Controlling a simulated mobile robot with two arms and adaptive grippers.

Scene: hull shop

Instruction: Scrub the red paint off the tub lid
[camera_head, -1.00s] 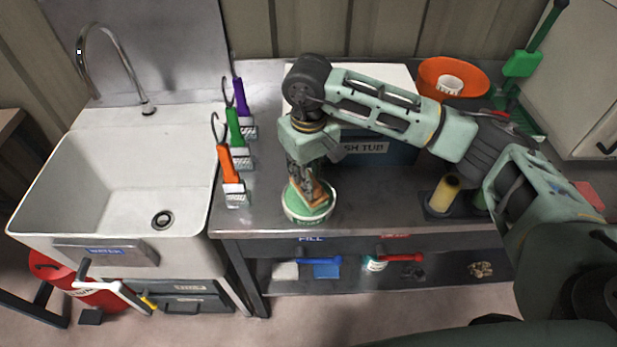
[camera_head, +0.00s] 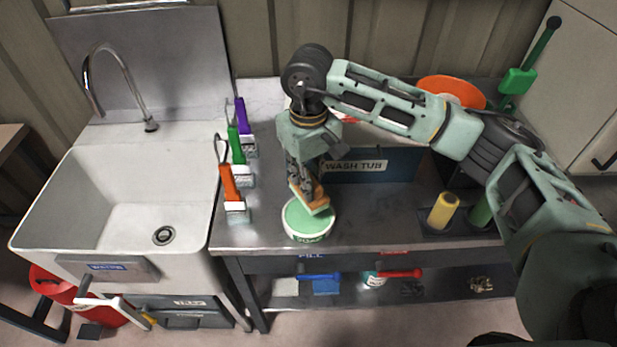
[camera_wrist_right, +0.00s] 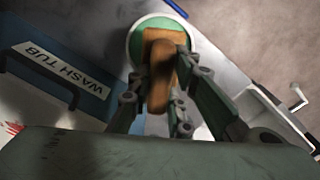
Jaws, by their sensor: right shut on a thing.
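The tub (camera_head: 309,236) is small and round, with a white side and a green lid (camera_head: 300,216). It stands near the bench's front edge. My right gripper (camera_head: 301,181) is shut on a scrubber, a brown block (camera_head: 313,198) with a pale green underside. It holds the block tilted over the lid's back part; I cannot tell whether they touch. The right wrist view shows the brown block (camera_wrist_right: 162,70) between the fingers, with the lid's green rim (camera_wrist_right: 140,36) behind it. I see no red paint on the visible part of the lid. My left gripper is out of view.
A blue wash tub (camera_head: 370,166) stands behind. A yellow roller (camera_head: 443,209) is at right. An orange bowl (camera_head: 440,84) sits behind. Free bench lies between lid and roller.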

